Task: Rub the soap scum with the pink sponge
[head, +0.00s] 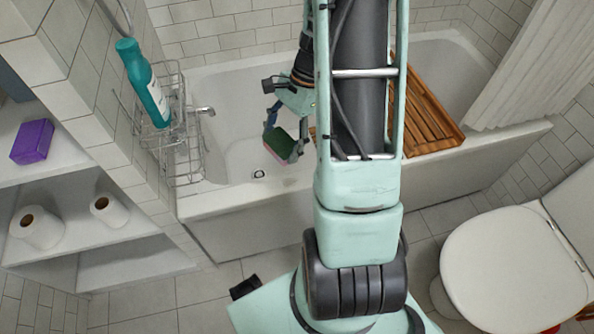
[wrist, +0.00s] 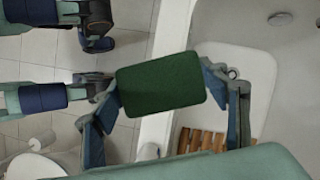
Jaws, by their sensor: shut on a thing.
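My gripper (head: 283,140) is shut on the pink sponge (head: 278,148) and holds it over the inside of the bathtub (head: 232,92), near the drain end. The sponge has a dark green scrubbing face and a pink edge below it. In the wrist view my gripper (wrist: 163,87) has a finger at each short side of the sponge (wrist: 160,84), with the green face toward the camera. I cannot make out the soap scum in either view. I cannot tell whether the sponge touches the tub.
A wire rack (head: 183,150) with a teal bottle (head: 146,85) hangs left of the tub. A wooden slatted tray (head: 428,112) lies across the tub's right part. Shelves at left hold a purple block (head: 32,141) and toilet rolls (head: 38,228). A toilet (head: 512,265) stands right.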

